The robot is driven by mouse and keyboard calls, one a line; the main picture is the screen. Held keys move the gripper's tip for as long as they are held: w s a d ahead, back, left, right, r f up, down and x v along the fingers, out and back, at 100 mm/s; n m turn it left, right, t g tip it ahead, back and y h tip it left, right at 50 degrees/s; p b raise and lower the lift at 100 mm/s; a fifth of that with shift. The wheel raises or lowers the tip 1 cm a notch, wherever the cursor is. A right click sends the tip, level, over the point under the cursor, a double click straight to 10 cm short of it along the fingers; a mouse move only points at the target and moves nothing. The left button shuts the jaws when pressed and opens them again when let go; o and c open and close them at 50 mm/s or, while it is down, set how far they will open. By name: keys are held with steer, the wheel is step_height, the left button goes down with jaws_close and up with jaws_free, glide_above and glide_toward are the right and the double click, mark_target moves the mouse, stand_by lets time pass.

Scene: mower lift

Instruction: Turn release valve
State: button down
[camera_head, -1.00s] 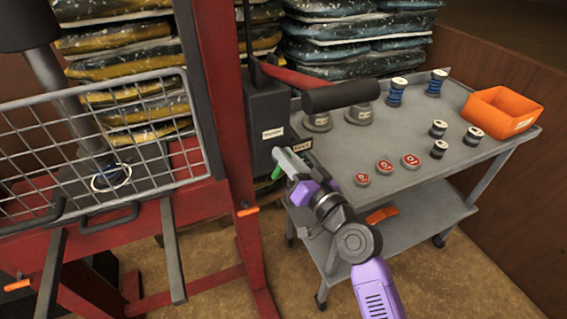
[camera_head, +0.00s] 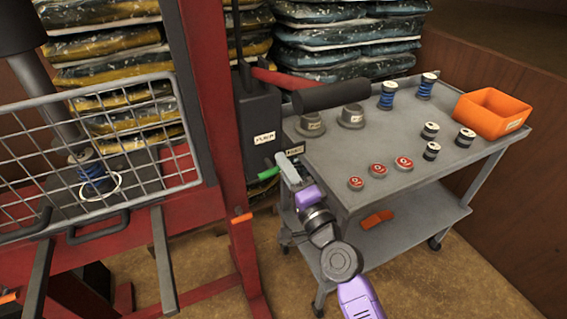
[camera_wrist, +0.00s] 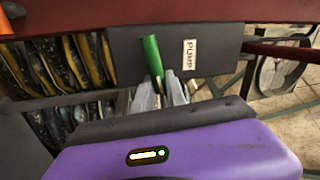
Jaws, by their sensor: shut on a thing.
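The release valve shows as a green handle (camera_head: 268,173) low on the front of the dark pump box (camera_head: 258,112), which is labelled PUMP. In the wrist view the green handle (camera_wrist: 152,55) sticks up past my fingertips, left of the PUMP label. My gripper (camera_head: 285,168) is at the valve with its grey fingers shut on it. The fingers (camera_wrist: 160,92) also show in the wrist view, at the lower end of the handle. The exact contact is partly hidden by the fingers. A second small label (camera_head: 295,150) beside the valve is too small to read.
A red press frame (camera_head: 225,130) with a wire guard (camera_head: 100,150) stands to the left. A grey cart (camera_head: 410,150) on the right carries spools, red-topped discs and an orange bin (camera_head: 492,112). Stacked bags (camera_head: 345,45) stand behind.

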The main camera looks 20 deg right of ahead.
steer(key=shift+f+m+h, duration=0.3)
steer(key=shift+m+h, duration=0.1)
steer(key=shift+m, duration=0.5)
steer(key=c, duration=1.4)
jaws_free()
steer(key=shift+o, duration=0.2)
steer(key=shift+s, duration=0.1)
steer(key=s+f+b, duration=0.1)
steer(key=s, duration=0.6)
steer(key=shift+s+f+b, duration=0.25)
steer(key=shift+b, duration=0.1)
steer(key=shift+d, duration=0.1)
